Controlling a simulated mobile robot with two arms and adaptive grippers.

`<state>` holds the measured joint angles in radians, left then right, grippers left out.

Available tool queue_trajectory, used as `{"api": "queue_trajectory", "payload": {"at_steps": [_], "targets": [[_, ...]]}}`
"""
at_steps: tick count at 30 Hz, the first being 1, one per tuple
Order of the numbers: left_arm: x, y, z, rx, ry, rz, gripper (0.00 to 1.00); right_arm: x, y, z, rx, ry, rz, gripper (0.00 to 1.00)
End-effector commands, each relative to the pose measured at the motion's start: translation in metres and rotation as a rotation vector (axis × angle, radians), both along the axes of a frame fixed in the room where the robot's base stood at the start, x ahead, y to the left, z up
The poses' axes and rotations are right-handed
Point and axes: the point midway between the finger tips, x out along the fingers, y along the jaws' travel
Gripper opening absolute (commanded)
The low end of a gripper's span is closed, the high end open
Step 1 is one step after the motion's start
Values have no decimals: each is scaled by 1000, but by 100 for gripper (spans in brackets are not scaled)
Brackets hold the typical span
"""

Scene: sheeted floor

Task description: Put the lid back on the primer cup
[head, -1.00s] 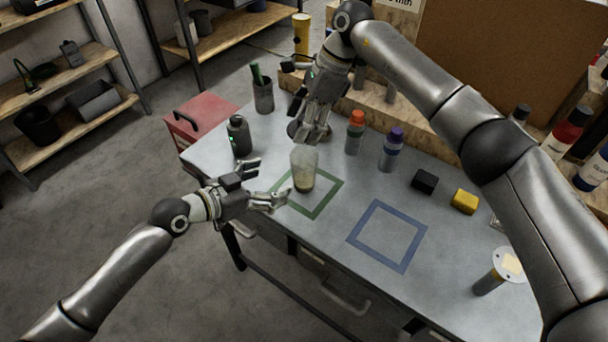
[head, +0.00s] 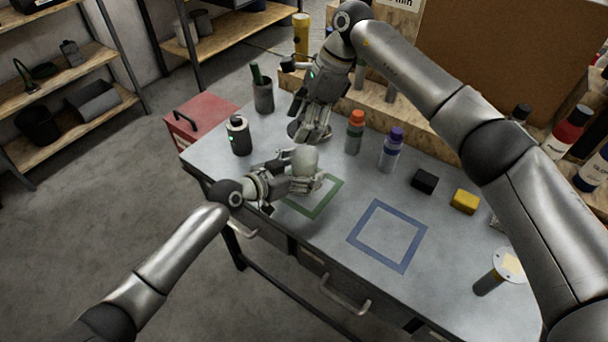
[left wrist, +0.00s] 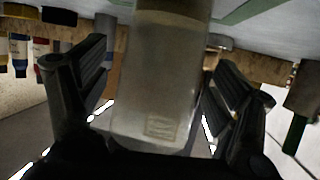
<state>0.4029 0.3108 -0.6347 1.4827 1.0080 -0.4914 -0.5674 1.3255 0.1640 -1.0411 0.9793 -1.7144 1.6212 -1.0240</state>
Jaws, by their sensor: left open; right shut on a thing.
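The primer cup (head: 304,160) is a translucent cup standing upright at the green outlined square (head: 323,201). In the left wrist view the cup (left wrist: 160,85) appears upside down between my finger pads, with brownish contents at its base end. My left gripper (head: 298,179) is open, with its fingers on both sides of the cup; in the left wrist view small gaps show beside it. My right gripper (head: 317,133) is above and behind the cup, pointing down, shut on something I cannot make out. I cannot identify the lid for certain.
A dark round piece (head: 296,131) shows beside my right fingers. The blue outlined square (head: 388,236) is empty.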

Motion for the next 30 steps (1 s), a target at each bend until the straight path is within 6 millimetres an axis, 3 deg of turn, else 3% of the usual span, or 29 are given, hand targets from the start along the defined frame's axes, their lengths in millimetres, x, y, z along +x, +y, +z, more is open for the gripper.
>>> {"api": "queue_trajectory", "payload": {"at_steps": [11,27,30], "targets": [[2,-3,-1,-1,0,-1,84,0,0,0,0,0,0,56],[2,-3,-1,0,0,-1,18,0,0,0,0,0,0,56],[2,-3,-1,0,0,-1,14,0,0,-1,0,0,0,56]]}}
